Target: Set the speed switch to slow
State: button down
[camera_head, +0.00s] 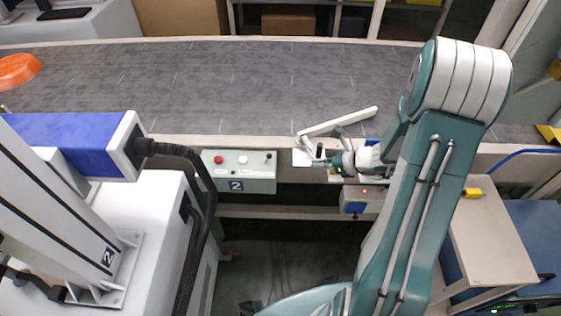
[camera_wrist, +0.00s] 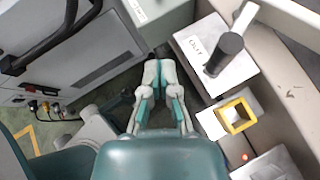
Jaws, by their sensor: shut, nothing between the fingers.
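A grey control box (camera_head: 258,184) marked 2 hangs on the conveyor's near edge. It carries a red button, a white button and a small black switch (camera_head: 267,156) at its right end. Which setting the switch is at cannot be told. My gripper (camera_head: 322,154) is right of this box, apart from it. In the wrist view my gripper (camera_wrist: 159,68) has its fingers together and empty. A corner of a grey-green box (camera_wrist: 170,18) shows beyond the fingertips. A dark-handled lever (camera_wrist: 226,52) on a white plate with unclear lettering stands right of them.
A white bar (camera_head: 340,122) angles over the conveyor edge above my gripper. The conveyor belt (camera_head: 180,85) is bare in the middle. A blue and white machine (camera_head: 75,140) stands left. A yellow square frame (camera_wrist: 236,116) and a box with a red light (camera_head: 362,200) are close by.

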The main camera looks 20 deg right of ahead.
jog(key=shift+d, duration=0.2)
send_near(269, 157)
jog(key=shift+d+f+x, duration=0.2)
jog(key=shift+x, duration=1.05)
jog(key=shift+d+f+x, duration=0.15)
jog(key=shift+f+x, duration=0.1)
jog(key=shift+x, duration=1)
jog(key=shift+d+f+x, duration=0.2)
jog(key=shift+x, duration=1.05)
jog(key=shift+w+a+r+g+h, duration=0.1)
jog(key=shift+a+r+g+h, duration=0.3)
jog(key=shift+h, duration=0.3)
jog(key=shift+w+a+r+n+g+h, duration=0.1)
jog(key=shift+a+r+n+g+h, duration=0.15)
jog(key=shift+h, duration=0.35)
jog(key=shift+w+a+r+n+g+h, duration=0.15)
jog(key=shift+a+n+h, duration=0.15)
jog(key=shift+h, duration=0.3)
jog(key=shift+w+a+r, duration=0.1)
jog(key=shift+a+r, duration=0.05)
jog(key=shift+a, duration=0.45)
jog(key=shift+r, duration=0.15)
